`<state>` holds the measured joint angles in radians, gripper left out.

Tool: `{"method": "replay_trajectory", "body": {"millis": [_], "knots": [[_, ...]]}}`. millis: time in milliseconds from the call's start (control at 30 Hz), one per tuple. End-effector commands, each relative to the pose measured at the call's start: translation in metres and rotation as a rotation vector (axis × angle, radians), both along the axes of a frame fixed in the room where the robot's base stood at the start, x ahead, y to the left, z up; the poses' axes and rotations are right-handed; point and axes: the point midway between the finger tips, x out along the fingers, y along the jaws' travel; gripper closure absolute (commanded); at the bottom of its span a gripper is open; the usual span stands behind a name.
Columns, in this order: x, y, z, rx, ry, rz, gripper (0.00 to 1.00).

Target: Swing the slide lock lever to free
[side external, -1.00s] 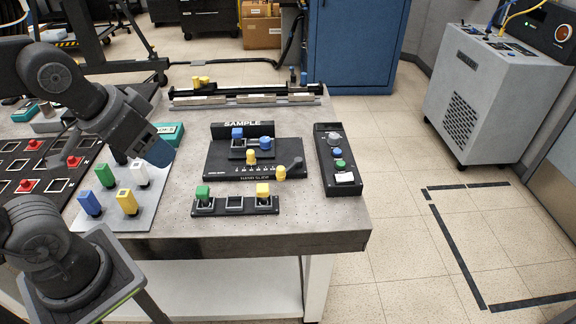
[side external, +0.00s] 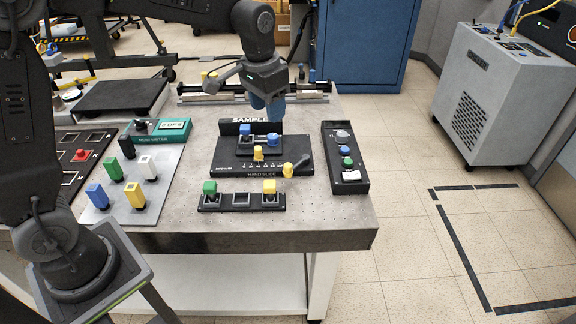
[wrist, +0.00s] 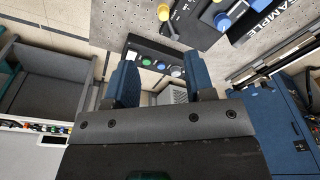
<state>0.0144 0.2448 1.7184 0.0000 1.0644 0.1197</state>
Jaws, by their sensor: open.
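The black hand slide unit (side external: 225,172) sits in the middle of the table, with a blue-knobbed carriage on it. At its front right corner is a lever, which I take to be the slide lock lever (side external: 288,171). It has a yellow round end and a dark arm pointing up and right. A yellow end, apparently the lever's, shows at the top of the wrist view (wrist: 222,22). My gripper (side external: 266,106) is above the back of the slide, with blue fingers pointing down. It is apart from the lever, open and empty in the wrist view (wrist: 161,70).
A black button box (side external: 346,177) lies right of the slide. A socket plate (side external: 241,200) with green and yellow plugs lies in front. A SAMPLE sign (side external: 228,127) stands behind. Colored plugs on a grey plate (side external: 163,197) and a green meter (side external: 175,130) are to the left.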

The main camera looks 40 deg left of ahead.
Motion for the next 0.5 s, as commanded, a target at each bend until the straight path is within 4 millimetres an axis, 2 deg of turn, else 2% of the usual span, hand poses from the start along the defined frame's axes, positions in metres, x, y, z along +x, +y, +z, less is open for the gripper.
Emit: {"method": "replay_trajectory", "body": {"millis": [33, 200, 300, 500], "knots": [[0.016, -0.001, -0.016, 0.002, 0.033, -0.01, 0.51], [0.047, -0.003, -0.05, 0.004, 0.092, -0.032, 0.51], [0.055, -0.003, -0.061, 0.004, 0.109, -0.039, 0.51], [0.058, -0.003, -0.077, 0.004, 0.117, -0.042, 0.51]]}}
